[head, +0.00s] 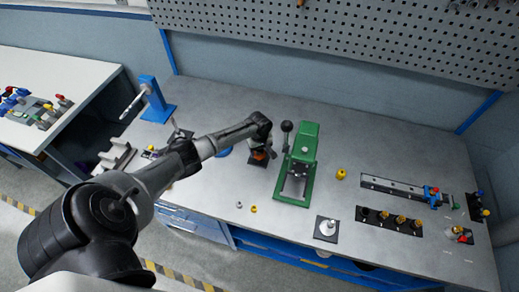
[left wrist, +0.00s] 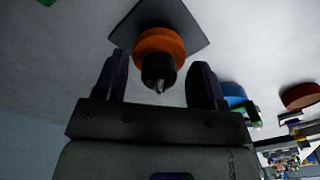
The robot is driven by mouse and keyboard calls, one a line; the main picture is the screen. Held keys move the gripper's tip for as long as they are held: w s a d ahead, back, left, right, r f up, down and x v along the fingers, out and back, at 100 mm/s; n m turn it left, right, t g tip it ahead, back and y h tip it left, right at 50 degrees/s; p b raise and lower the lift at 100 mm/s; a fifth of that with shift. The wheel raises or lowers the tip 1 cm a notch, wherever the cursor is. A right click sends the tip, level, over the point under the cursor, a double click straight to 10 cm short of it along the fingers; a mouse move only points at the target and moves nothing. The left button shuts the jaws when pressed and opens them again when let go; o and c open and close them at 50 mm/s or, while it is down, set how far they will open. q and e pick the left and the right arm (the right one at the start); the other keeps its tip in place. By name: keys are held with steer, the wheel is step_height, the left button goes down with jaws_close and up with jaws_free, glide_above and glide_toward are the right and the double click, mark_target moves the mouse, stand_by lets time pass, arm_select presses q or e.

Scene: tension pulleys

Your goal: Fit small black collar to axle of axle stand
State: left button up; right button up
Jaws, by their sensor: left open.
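The axle stand (head: 258,159) is on the bench under my left gripper (head: 260,148), which partly hides it in the head view. In the left wrist view its dark square plate (left wrist: 187,14) carries an orange disc (left wrist: 158,47). The small black collar (left wrist: 159,67) is around the axle against the disc, with the silver axle tip (left wrist: 159,86) sticking out. My left gripper also shows there (left wrist: 158,72), open, one finger on each side of the collar with gaps between. My right gripper is not in view.
A green press (head: 300,160) with a black-knobbed lever stands just right of my left gripper. A blue stand (head: 154,100) is at the left. Small silver (head: 239,205) and yellow (head: 254,209) parts lie in front. A dark rack (head: 390,219) is at right.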

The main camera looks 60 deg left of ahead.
arm_select(q)
steer(key=shift+r, duration=0.1)
step_height(320, 180, up, 14)
steer(key=shift+f+p, duration=0.2)
steer(key=shift+p, duration=0.1)
stand_by(0.6)
